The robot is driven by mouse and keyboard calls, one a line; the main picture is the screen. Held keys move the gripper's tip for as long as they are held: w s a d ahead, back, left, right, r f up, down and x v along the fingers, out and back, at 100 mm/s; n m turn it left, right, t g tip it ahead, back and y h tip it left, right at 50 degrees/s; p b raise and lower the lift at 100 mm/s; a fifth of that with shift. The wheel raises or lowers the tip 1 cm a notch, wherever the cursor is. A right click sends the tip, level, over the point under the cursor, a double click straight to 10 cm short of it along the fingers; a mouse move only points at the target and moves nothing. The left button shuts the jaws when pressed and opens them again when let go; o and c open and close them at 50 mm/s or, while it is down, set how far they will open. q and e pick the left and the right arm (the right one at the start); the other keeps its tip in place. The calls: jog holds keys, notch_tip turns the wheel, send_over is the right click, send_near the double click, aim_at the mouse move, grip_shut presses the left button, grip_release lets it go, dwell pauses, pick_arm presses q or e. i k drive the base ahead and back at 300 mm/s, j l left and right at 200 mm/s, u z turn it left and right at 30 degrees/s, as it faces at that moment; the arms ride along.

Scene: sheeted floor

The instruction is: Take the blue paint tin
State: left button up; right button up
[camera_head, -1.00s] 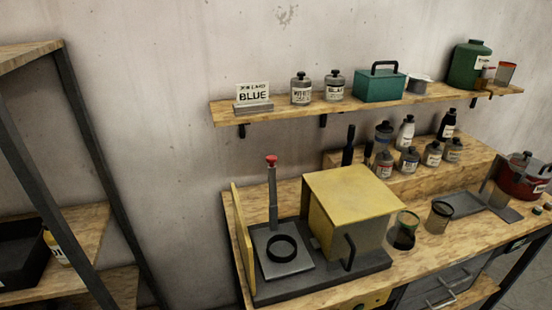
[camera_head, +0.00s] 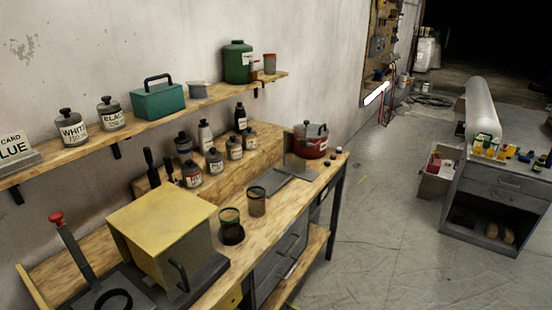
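Neither of my grippers is in view.
The workbench (camera_head: 262,222) holds a yellow box (camera_head: 165,225), two open cups and a red pot (camera_head: 311,142). The shelf also bears a teal box (camera_head: 158,100) and a green canister (camera_head: 237,62). A grey cabinet (camera_head: 495,195) with small coloured items stands at right. Floor between is clear.

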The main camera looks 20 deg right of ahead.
aim_at(214, 167)
jog(key=u, duration=0.55)
jog(key=i+l+u, duration=0.1)
jog(key=l+u, duration=1.1)
jog(key=l, duration=0.3)
jog(key=k+l+u, duration=0.2)
jog(key=l, duration=0.35)
jog(key=k+l+u, duration=0.1)
jog(key=l, duration=0.45)
jog(key=k+l, duration=0.1)
jog(key=l, duration=0.45)
jog(key=i+u, duration=0.05)
